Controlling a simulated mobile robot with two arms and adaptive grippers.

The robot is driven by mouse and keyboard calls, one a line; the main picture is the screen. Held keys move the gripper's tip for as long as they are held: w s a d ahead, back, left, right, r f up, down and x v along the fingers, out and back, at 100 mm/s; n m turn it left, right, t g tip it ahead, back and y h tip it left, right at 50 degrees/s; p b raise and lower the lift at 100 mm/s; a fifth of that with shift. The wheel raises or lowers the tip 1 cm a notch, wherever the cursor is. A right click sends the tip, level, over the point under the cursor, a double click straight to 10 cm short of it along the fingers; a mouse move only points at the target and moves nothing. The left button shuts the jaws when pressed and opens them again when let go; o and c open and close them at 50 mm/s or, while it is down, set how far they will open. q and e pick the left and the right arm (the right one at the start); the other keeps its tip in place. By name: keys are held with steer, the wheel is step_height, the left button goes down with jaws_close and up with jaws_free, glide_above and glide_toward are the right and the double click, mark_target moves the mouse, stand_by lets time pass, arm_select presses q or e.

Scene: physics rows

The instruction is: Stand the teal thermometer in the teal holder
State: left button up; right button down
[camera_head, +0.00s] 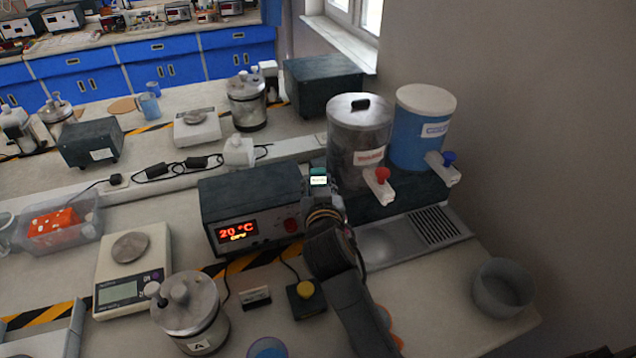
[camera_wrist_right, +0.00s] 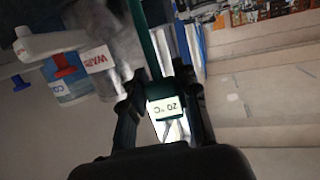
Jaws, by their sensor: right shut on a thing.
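The teal thermometer (camera_head: 318,171) shows as a small teal head with a lit white display, between the fingers of my right gripper (camera_head: 320,198). In the right wrist view the thermometer's display (camera_wrist_right: 165,108) reads 20 °C upside down. A thin teal stem runs up from it in that picture. The dark fingers of my right gripper (camera_wrist_right: 162,100) are closed on either side of the thermometer. In the head view the gripper is above the bench, between the dark heater box and the steel urn. I cannot make out the teal holder in either view. My left gripper is not in view.
The heater box (camera_head: 250,186) showing 20 °C is left of my right gripper. The steel urn (camera_head: 357,125) and blue dispenser (camera_head: 422,125) stand behind and right. A steel pot (camera_head: 190,305), scale (camera_head: 132,268) and grey bowl (camera_head: 502,289) take up the front bench.

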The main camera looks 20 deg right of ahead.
steer(key=shift+f+b, duration=2.1)
steer(key=shift+f, duration=0.75)
steer(key=shift+f+b, duration=1.9)
steer(key=shift+f, duration=0.6)
steer(key=c, duration=0.9)
jaws_free()
steer(key=shift+r, duration=0.1)
